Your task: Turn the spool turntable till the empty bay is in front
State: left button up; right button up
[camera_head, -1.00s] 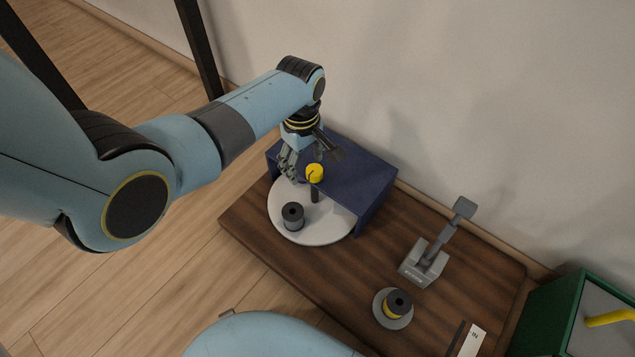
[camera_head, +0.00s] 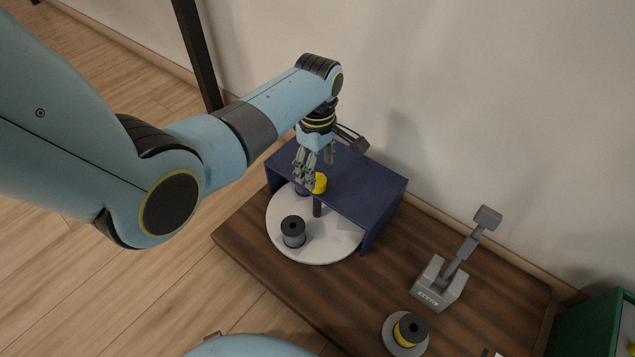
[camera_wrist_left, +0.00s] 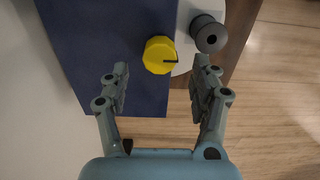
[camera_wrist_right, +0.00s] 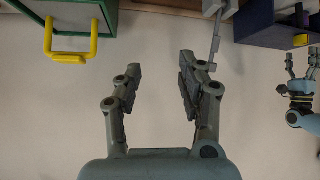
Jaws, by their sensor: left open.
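The white round turntable (camera_head: 330,250) sits partly under a dark blue cover (camera_head: 365,190). A yellow knob (camera_head: 320,185) tops the dark post at its middle; a pointer mark shows on the knob in the left wrist view (camera_wrist_left: 159,55). A grey spool (camera_head: 293,232) stands on the uncovered front of the turntable. A small purple thing, perhaps a spool, shows beside the knob, mostly hidden. My left gripper (camera_head: 315,171) is open just above and behind the knob, its fingers apart and not closed on it. My right gripper (camera_wrist_right: 160,75) is open and empty in the right wrist view.
The cover's top lies close under my left gripper. A green box (camera_head: 598,328) is at the far right.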

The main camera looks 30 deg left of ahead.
aim_at(317, 179)
pick_arm(q)
notch_tip(317, 179, down, 2)
jog(key=shift+s+f+b, duration=0.1)
jog(key=shift+f+b, duration=0.05)
jog(key=shift+b, duration=0.35)
notch_tip(317, 179, down, 2)
jog(key=shift+f+b, duration=0.1)
jog(key=shift+b, duration=0.65)
pick_arm(e)
jog(key=w+a+r+t+y, duration=0.1)
jog(key=w+r+t, duration=0.5)
jog(key=r, duration=0.1)
jog(key=shift+r+n+t, duration=0.2)
jog(key=shift+n+t, duration=0.1)
jog(key=shift+n, duration=0.1)
jog(key=shift+a, duration=0.1)
pick_arm(q)
grip_shut()
